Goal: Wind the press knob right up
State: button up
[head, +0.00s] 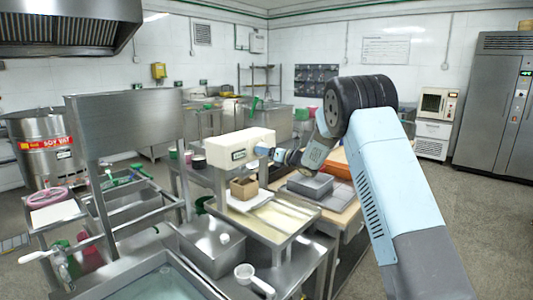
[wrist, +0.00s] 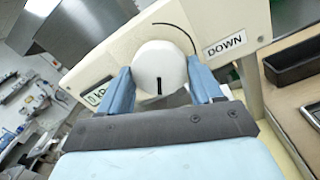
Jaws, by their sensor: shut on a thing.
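The press knob (wrist: 158,60) is round and white, with a short black mark near its lower edge in the wrist view. It sits on the cream head of the press (wrist: 238,22). My gripper (wrist: 160,80) is shut on the knob, one blue finger on each side. A DOWN label (wrist: 226,43) is right of the knob, and a black arc curves above it.
A steel tray table (head: 262,232) lies below the press. A grey lidded box (head: 310,184) and an orange tray (head: 340,162) are on the bench to the right. A steel sink (head: 160,284) is in front at left. Open floor lies at far right.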

jog(key=n, duration=0.5)
jog(key=shift+a+f+n, duration=0.15)
jog(key=shift+f+n, duration=0.05)
jog(key=shift+n, duration=0.5)
jog(key=o, duration=0.8)
jog(key=shift+o, duration=1.3)
jog(key=shift+r, duration=0.15)
jog(key=shift+d, duration=0.2)
jog(key=v, duration=1.3)
jog(key=shift+s+d, duration=0.15)
jog(key=shift+d, duration=0.05)
jog(key=shift+r, duration=0.15)
